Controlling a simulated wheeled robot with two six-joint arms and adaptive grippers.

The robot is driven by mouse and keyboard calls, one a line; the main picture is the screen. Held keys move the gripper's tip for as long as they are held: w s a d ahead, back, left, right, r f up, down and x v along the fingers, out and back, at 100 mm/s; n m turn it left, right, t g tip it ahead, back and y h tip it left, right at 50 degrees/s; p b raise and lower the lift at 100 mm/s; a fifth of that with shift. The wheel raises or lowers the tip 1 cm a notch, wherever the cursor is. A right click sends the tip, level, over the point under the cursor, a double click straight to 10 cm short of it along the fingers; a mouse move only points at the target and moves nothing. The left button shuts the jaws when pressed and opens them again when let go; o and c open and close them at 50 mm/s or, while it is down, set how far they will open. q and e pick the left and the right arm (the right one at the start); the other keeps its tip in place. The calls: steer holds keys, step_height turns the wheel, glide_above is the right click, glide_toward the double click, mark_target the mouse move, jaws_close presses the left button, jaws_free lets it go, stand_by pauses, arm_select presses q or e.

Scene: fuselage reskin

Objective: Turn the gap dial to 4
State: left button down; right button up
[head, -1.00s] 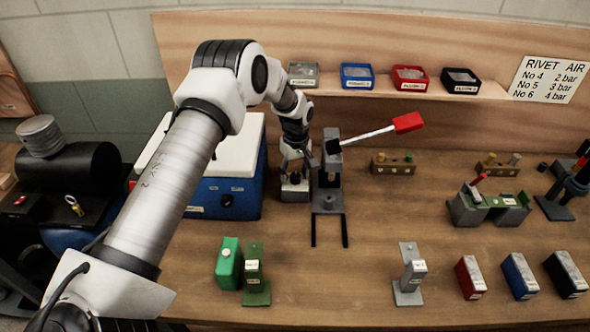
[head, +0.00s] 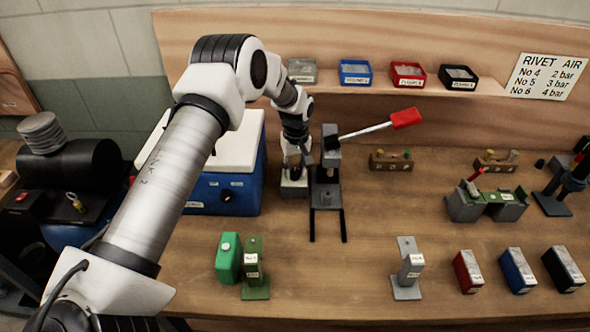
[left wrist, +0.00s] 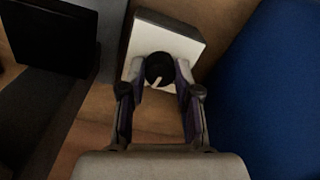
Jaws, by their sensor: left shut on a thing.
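The gap dial (left wrist: 160,69) is a round black knob with a white pointer, set in the white face of a small box (left wrist: 189,48). In the left wrist view the pointer aims down and slightly left; no numbers are legible. My left gripper (left wrist: 161,77) is shut on the knob, one finger on each side. In the head view my left gripper (head: 297,163) reaches down onto the dial's box (head: 294,190), and the knob itself is hidden there. The box stands beside a grey press (head: 327,170) with a red-handled lever (head: 405,118). My right gripper is not in view.
A blue machine (head: 228,197) with a white top stands close left of the dial. Coloured bins (head: 355,73) line the back shelf. Green and grey blocks (head: 253,270) stand along the front. The bench middle is clear.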

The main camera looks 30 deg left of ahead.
mark_target(297, 171)
arm_select(q)
steer(key=m+b, duration=0.1)
steer(key=m, duration=0.4)
steer(key=shift+s+f, duration=0.1)
steer(key=shift+f, duration=0.05)
steer(key=m, duration=0.5)
steer(key=shift+b, duration=0.4)
steer(key=c, duration=1)
jaws_free()
steer(key=shift+o, duration=1)
steer(key=shift+w+f, duration=0.15)
steer(key=shift+w, duration=0.1)
step_height(297, 171, up, 12)
steer(key=shift+d, duration=0.2)
